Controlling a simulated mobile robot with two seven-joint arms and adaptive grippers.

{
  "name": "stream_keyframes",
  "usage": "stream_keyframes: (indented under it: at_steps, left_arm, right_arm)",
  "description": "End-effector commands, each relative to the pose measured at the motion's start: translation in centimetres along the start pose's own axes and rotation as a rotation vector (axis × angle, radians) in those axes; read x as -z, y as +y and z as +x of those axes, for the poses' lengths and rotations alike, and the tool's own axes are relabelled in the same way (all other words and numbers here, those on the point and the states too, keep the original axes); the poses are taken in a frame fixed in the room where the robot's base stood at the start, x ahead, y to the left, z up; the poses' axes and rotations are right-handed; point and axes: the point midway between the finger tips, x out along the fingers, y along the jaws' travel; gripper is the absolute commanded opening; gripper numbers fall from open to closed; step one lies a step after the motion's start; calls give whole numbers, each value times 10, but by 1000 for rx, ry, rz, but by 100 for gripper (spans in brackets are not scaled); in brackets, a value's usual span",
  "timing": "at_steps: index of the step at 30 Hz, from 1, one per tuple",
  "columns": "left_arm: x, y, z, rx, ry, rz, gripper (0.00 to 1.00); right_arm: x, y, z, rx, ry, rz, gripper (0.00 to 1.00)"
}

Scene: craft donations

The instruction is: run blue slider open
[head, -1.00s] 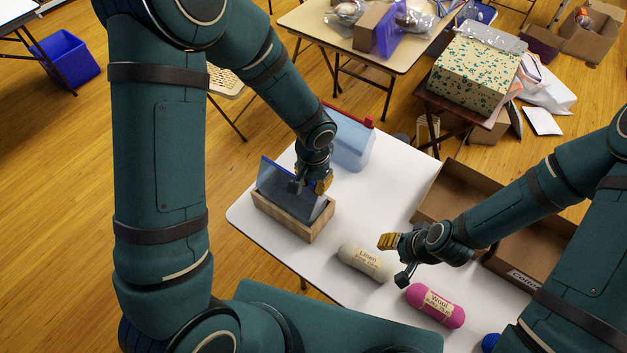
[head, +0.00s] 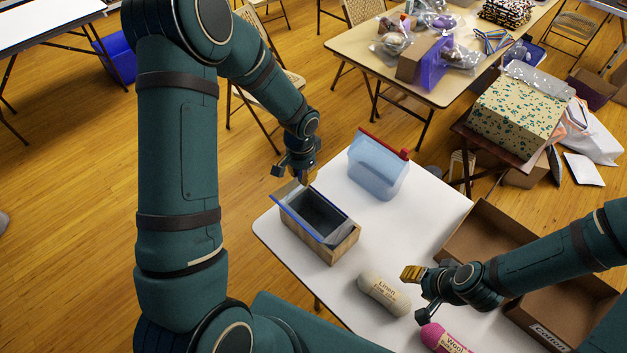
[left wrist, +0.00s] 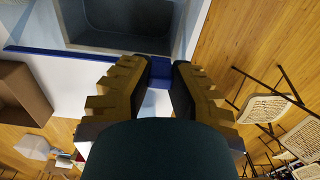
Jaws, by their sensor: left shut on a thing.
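A clear bag with a blue rim (head: 297,217) sits in a small wooden box (head: 345,248) on the white table. Its mouth is spread wide and shows a dark inside. In the left wrist view the blue rim (left wrist: 75,53) runs to the blue slider (left wrist: 160,72) at the end of the mouth. My left gripper (head: 297,173) is shut on this slider, at the box's far left end. The gripper hides the slider in the head view. My right gripper (head: 418,293) is open and empty over the table, above the yarn.
A pale blue bag with a red rim (head: 378,168) stands behind the box. Linen yarn (head: 383,293) and pink wool yarn (head: 440,338) lie at the front. A cardboard carton (head: 487,222) lies at the right, under my right arm. The table's middle is clear.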

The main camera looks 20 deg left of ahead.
Motion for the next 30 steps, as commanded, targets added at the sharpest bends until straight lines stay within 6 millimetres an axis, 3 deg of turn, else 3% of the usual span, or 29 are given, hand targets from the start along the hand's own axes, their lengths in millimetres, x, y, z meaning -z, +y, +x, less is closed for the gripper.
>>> stream_keyframes:
  at_steps: [8, 9, 11, 23, 30]
  left_arm:
    - [-1, 0, 1, -1, -4, 0, 0]
    - [-1, 0, 1, -1, -4, 0, 35]
    - [-1, 0, 1, -1, -3, 0, 55]
    - [0, 0, -5, 0, 0, -1, 55]
    - [1, 0, -45, 2, 4, -1, 55]
  right_arm:
    - [0, 0, 0, 0, 0, 0, 47]
    - [0, 0, 0, 0, 0, 0, 47]
    - [0, 0, 0, 0, 0, 0, 47]
    - [0, 0, 0, 0, 1, 0, 47]
    - [0, 0, 0, 0, 1, 0, 47]
